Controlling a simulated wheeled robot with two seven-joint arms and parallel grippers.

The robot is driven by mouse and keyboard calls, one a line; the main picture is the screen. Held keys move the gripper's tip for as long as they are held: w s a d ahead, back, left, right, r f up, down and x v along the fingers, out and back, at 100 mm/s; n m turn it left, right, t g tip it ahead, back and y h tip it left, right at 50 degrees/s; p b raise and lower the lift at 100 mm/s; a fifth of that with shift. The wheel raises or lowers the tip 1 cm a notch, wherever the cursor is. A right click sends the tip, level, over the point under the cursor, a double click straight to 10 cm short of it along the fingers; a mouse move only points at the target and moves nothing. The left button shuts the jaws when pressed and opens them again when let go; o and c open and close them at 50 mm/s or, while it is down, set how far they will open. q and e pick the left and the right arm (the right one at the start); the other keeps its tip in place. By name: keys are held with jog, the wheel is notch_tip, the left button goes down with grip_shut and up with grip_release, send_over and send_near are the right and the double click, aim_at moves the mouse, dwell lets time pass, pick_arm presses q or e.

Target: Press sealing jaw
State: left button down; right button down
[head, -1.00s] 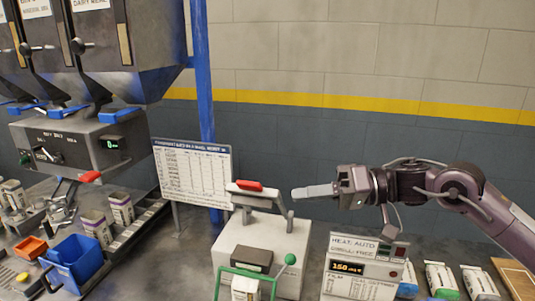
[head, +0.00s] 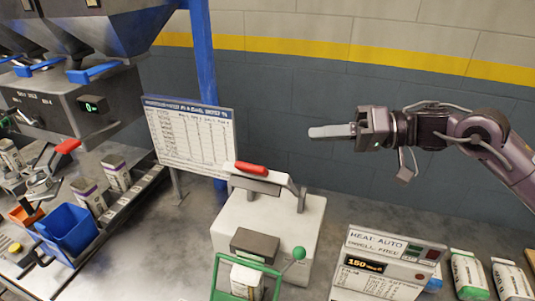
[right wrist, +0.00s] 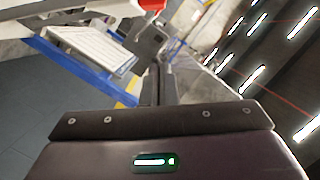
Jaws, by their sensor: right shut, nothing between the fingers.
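The heat sealer (head: 265,225) stands in the middle of the head view, a pale box with a raised grey jaw bar and a red handle (head: 251,168) on top. A green frame (head: 225,262) with a green ball knob (head: 299,253) is at its front, around a white sack (head: 246,281). My right gripper (head: 312,132) is shut and empty, above and to the right of the red handle, apart from it. In the right wrist view its dark fingers (right wrist: 156,85) show together. My left gripper is not in view.
A heat control panel (head: 385,262) stands right of the sealer, with filled sacks (head: 470,275) beyond it. A chart board (head: 190,135) and blue post (head: 205,70) are behind. A blue bin (head: 68,232) and hopper machine (head: 75,105) are at left.

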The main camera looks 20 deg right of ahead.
jog(key=p, duration=0.5)
send_over(266, 181)
jog(key=w+d, duration=0.2)
jog(key=w, duration=0.2)
jog(key=shift+s+f, duration=0.15)
jog(key=shift+f, duration=0.35)
jog(key=shift+s+a+f+p, duration=0.35)
jog(key=shift+s+f, duration=0.15)
jog(key=shift+f, duration=0.1)
jog(key=shift+s+a+f+p, duration=0.2)
jog(key=shift+s+f+p, duration=0.15)
jog(key=shift+s+f, duration=0.2)
jog(key=shift+s+a+f, duration=0.15)
jog(key=shift+s+f, duration=0.15)
jog(key=shift+f, duration=0.1)
